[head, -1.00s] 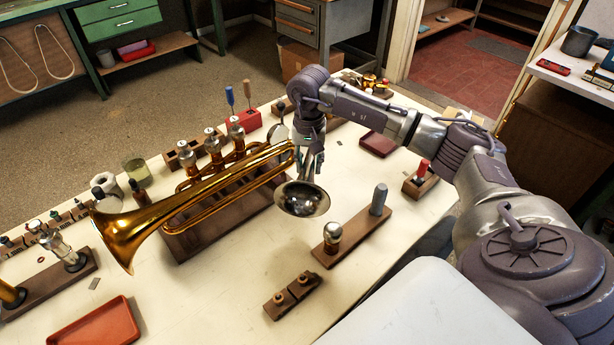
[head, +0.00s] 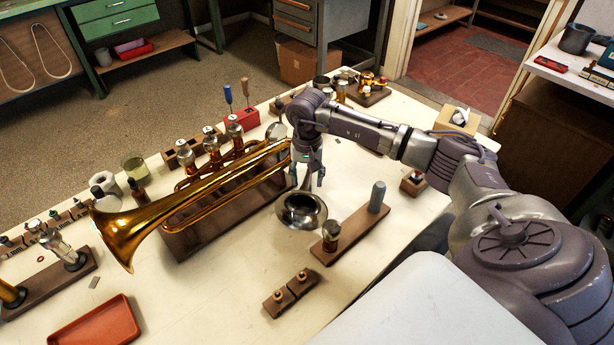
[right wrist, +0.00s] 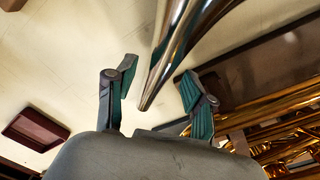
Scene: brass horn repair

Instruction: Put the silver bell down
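The silver bell (head: 301,210) is at the worktable (head: 370,270), just right of the brass trumpet (head: 190,205), its flared rim toward the near side. Its narrow stem also shows in the right wrist view (right wrist: 172,50). My right gripper (head: 308,182) is above the bell's narrow end. In the right wrist view its two fingers (right wrist: 155,98) stand apart on either side of the stem tip, with a gap on each side. The bell appears to rest on the tabletop, but its contact is hidden. My left gripper is not in view.
A wooden block (head: 350,228) with a grey peg and a metal knob stands close right of the bell. A small two-post block (head: 291,293) lies nearer. A red tray (head: 95,325) is at the near left. Bare tabletop lies between them.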

